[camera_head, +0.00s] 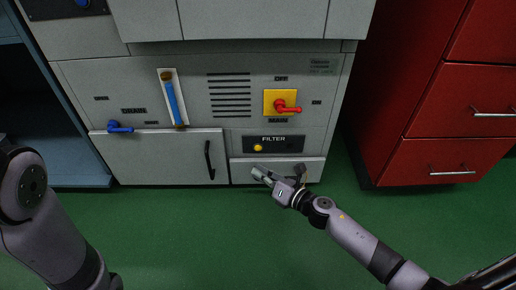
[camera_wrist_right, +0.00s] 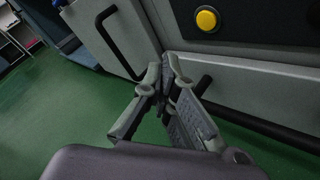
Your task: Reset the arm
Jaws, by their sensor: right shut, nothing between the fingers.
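My right gripper (camera_head: 264,174) is in front of the low panel (camera_head: 240,164) under the FILTER label, at the bottom of the grey cabinet. In the wrist view its fingertips (camera_wrist_right: 168,66) are together with nothing between them. A dark bar handle on the low panel (camera_wrist_right: 250,117) is partly hidden behind the fingers. My left arm (camera_head: 45,225) comes in at the left and runs down out of the picture; its gripper is not seen.
The grey cabinet carries a yellow plate with a red lever (camera_head: 287,107), a blue valve lever (camera_head: 119,128), a sight tube (camera_head: 174,100) and a yellow button (camera_head: 258,148). A black door handle (camera_head: 209,160) stands left of my gripper. Red drawers (camera_head: 445,150) stand right. Green floor is clear.

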